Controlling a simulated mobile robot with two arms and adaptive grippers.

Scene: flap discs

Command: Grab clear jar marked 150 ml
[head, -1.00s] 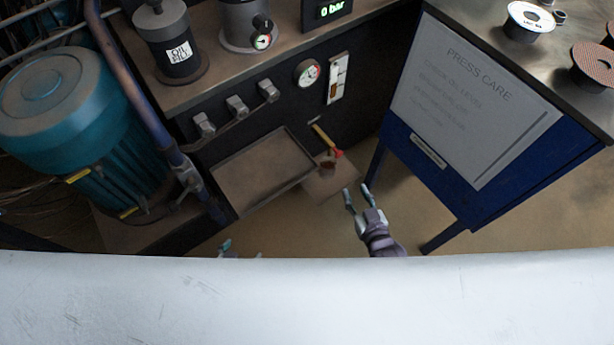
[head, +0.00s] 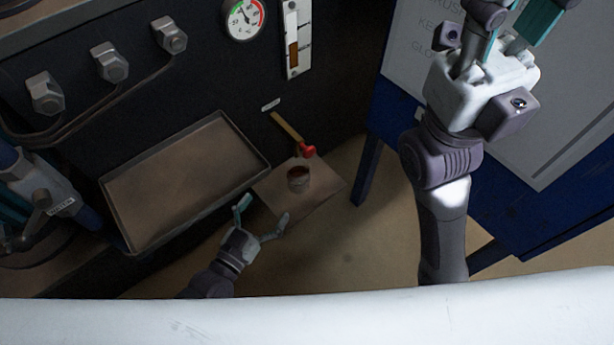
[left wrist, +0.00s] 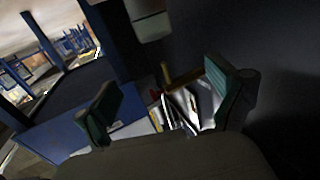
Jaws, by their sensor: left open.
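A small round jar-like container (head: 298,178) with dark reddish contents stands upright on a brown board low by the machine in the head view. I cannot read any marking on it or tell whether it is clear. My left gripper (head: 262,214) is open and empty, just left of and nearer than the container, apart from it. In the left wrist view the open left fingers (left wrist: 165,98) frame bright, unclear shapes; I cannot pick out the container there. My right gripper (head: 510,30) is raised at the upper right, its fingers partly cut off by the top edge.
A brown tray (head: 185,180) juts from the dark machine left of the container. A blue cabinet leg (head: 368,170) stands to the right. Pale floor (head: 370,245) is open in front.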

